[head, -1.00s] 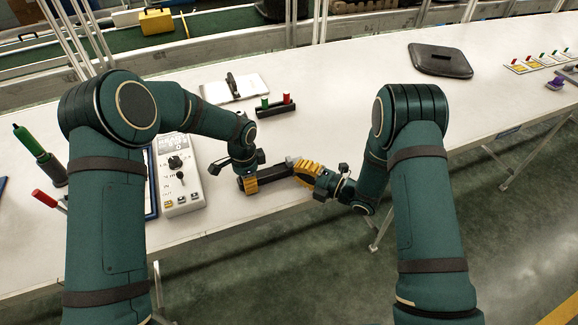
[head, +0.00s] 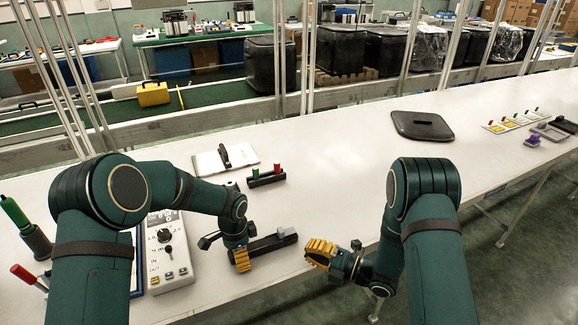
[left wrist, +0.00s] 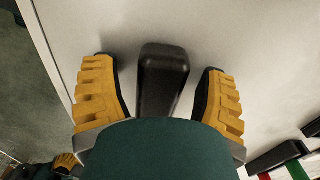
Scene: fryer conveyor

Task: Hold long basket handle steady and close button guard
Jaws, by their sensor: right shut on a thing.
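A long black handle (head: 266,246) lies on the white table, with a small grey piece (head: 287,233) on top near its right end. My left gripper (head: 241,258) is at its left end. In the left wrist view the black handle (left wrist: 162,80) lies between the open yellow fingers (left wrist: 160,105), with a gap on each side. My right gripper (head: 318,253) is just right of the grey piece, near the table's front edge, apart from the handle. Its fingers are closed; what is between them is hidden. I cannot make out a separate guard.
A black box with red and green buttons (head: 266,180) and a white plate with a black handle (head: 226,161) lie behind. A grey control panel (head: 166,250) is at left. A black lid (head: 422,125) lies farther right. The table's middle right is clear.

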